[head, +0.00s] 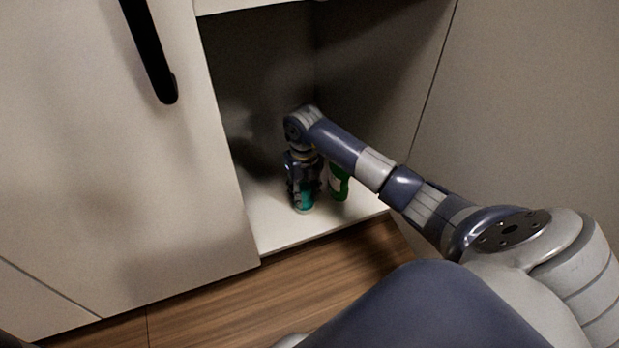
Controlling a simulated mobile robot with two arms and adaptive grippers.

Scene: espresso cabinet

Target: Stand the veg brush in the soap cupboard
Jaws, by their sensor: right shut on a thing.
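My right gripper (304,188) reaches down inside the open cupboard (275,226). It is shut on a teal thing, which I take to be the veg brush (303,202). The brush looks upright, with its low end at or just above the cupboard floor; I cannot tell if it touches. The fingers hide most of it. A green bottle (340,184), probably soap, stands just right of the gripper, partly hidden by my forearm. My left gripper is out of view.
A closed white door with a black handle (150,50) is left of the opening. The cupboard's right wall (390,90) is close to my arm. Floor space shows at the cupboard's front left. The wooden floor (210,310) lies below.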

